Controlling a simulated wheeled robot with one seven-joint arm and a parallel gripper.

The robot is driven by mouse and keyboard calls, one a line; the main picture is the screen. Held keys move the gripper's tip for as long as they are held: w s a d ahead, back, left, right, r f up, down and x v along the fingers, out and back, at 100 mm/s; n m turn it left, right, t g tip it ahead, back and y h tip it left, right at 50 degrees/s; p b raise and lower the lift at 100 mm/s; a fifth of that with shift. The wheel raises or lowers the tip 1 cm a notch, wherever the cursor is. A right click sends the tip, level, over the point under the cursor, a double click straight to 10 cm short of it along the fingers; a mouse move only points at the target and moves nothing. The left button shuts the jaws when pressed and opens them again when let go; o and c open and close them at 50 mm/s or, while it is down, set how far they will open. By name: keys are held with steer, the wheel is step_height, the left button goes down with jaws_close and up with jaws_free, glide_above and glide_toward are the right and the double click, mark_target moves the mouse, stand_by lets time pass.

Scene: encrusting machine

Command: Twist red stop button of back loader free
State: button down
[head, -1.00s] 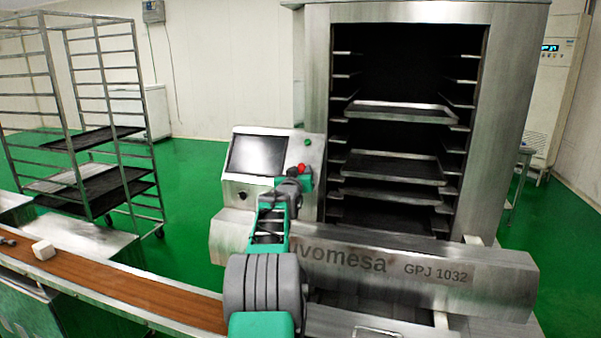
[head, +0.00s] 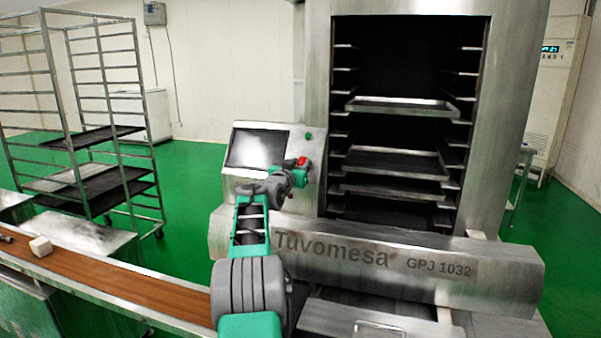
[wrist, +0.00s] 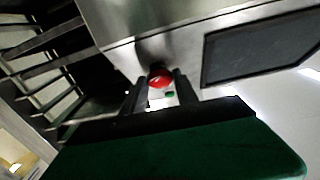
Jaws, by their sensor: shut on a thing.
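The red stop button (head: 302,161) sits on the right side of the steel control panel (head: 232,180), below a small green button (head: 308,136). In the wrist view the red button (wrist: 160,77) lies between the two dark fingers of my gripper (wrist: 160,88). My gripper is shut on it, with a finger on either side. The green button (wrist: 170,94) shows just below the red one in that view. In the head view my arm reaches up to the panel from below, and its wrist hides the panel's lower right part and the fingers.
The panel's dark screen (head: 257,148) is left of the button. The tray loader (head: 318,100) with several trays stands right of it. The Tuvomesa housing (head: 490,270) lies below. A brown conveyor belt (head: 120,279) and a tray rack (head: 150,130) are at left.

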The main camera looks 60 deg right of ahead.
steer(key=m+g, duration=0.2)
steer(key=m, duration=0.1)
steer(key=shift+w+r+p, duration=0.1)
steer(key=shift+w+p, duration=0.15)
steer(key=shift+p, duration=0.05)
steer(key=m+g+p, duration=0.1)
steer(key=m+p, duration=0.1)
steer(key=shift+a+r+m+g, duration=0.1)
steer(key=shift+r+m+g, duration=0.05)
steer(key=shift+m+g, duration=0.25)
steer(key=shift+m+g+y+p, duration=0.3)
steer(key=shift+m+y+p, duration=0.1)
steer(key=shift+p, duration=0.05)
steer(key=shift+m, duration=0.3)
steer(key=c, duration=1.3)
jaws_free()
steer(key=shift+f, duration=0.2)
steer(key=shift+c, duration=0.2)
steer(key=shift+o, duration=0.7)
steer(key=shift+d+f, duration=0.1)
steer(key=shift+d, duration=0.15)
steer(key=shift+o, duration=1.3)
steer(key=shift+w+a, duration=0.1)
